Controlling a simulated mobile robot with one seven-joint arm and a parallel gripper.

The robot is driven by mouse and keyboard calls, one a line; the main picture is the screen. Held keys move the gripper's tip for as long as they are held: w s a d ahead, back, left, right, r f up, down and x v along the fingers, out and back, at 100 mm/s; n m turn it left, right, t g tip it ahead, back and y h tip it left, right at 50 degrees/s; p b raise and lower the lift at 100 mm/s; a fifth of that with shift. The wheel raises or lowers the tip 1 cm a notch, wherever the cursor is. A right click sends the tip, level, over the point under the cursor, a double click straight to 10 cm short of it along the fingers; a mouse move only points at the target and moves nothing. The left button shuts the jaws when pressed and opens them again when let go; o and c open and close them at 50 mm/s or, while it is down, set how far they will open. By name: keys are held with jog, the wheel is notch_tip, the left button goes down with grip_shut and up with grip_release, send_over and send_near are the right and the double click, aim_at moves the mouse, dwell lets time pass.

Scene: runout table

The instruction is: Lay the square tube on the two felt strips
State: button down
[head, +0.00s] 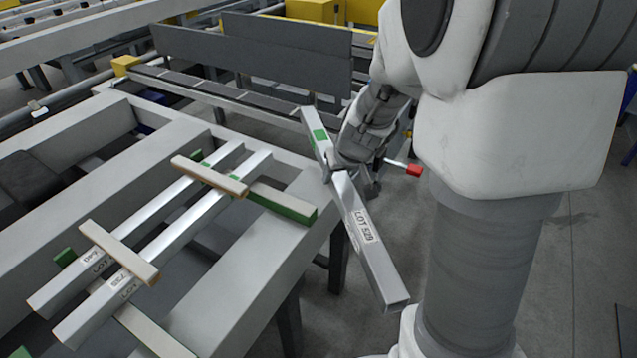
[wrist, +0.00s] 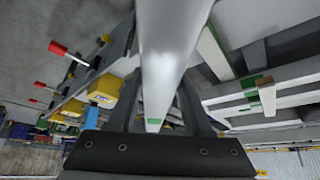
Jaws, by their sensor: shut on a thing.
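The square tube (head: 361,231) is a long silver bar with a LOT 529 label and a green mark. My gripper (head: 338,163) is shut around it near its middle and holds it in the air, right of the frame. In the wrist view the tube (wrist: 173,45) runs between the fingers (wrist: 158,112). Two pale strips with tan edges, seemingly the felt strips, lie across two other tubes: the far strip (head: 210,176) and the near strip (head: 119,252). Both are bare on top and left of the held tube. The fingers' contact faces are hidden.
The two supported tubes (head: 165,240) lie side by side on green-sided bearers (head: 283,204). The grey frame (head: 262,265) surrounds them. A dark conveyor fence (head: 280,60) and yellow blocks (head: 124,65) stand behind. A red-tipped rod (head: 414,169) projects close to my gripper.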

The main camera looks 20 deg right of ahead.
jog(key=s+d+r, duration=0.2)
jog(key=d+r, duration=0.2)
jog(key=d, duration=0.1)
jog(key=w+a+p, duration=0.2)
jog(key=a+p, duration=0.8)
jog(key=s+f, duration=0.4)
jog(key=f, duration=0.1)
jog(key=shift+s+a, duration=0.15)
jog(key=shift+a, duration=0.1)
dwell(0.4)
jog(key=shift+s, duration=0.25)
dwell(0.4)
